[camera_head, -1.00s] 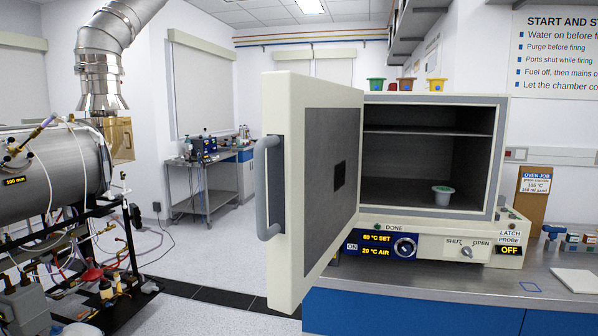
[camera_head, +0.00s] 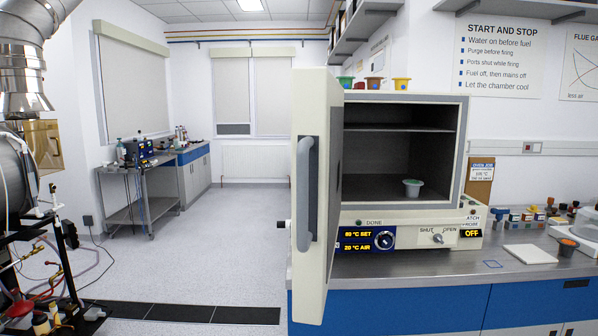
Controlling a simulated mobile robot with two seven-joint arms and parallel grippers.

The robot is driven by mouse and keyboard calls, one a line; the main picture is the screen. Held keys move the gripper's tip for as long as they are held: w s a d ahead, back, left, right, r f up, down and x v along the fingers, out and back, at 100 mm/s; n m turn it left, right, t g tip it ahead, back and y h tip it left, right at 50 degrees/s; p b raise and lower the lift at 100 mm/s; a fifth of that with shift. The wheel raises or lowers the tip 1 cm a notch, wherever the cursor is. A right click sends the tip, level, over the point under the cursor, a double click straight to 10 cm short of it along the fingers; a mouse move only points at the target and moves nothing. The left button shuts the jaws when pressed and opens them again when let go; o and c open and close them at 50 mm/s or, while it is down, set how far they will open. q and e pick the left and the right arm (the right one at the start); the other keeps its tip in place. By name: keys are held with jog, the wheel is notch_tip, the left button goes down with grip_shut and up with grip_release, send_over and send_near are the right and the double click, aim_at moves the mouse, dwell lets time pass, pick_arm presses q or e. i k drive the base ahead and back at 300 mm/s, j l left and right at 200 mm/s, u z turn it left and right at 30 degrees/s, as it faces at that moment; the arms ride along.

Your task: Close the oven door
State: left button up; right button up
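The oven (camera_head: 466,150) stands on the metal bench at the right, its chamber open to view. Its cream door (camera_head: 323,100) is hinged at the left and stands wide open, seen nearly edge-on. A grey bar handle (camera_head: 305,195) runs upright on the door's outer face. Neither of my grippers is in view.
The metal bench (camera_head: 400,262) holds a white pad (camera_head: 530,254) and small containers at the right. Burner equipment (camera_head: 25,180) stands at the far left. The floor (camera_head: 200,260) left of the door is clear.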

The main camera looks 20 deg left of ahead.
aim_at(318, 98)
jog(key=j+z, duration=0.15)
jog(key=j, duration=0.8)
jog(key=i+j, duration=0.1)
jog(key=j, duration=0.2)
jog(key=i+j, duration=0.25)
jog(key=j, duration=0.3)
jog(key=l+z, duration=0.05)
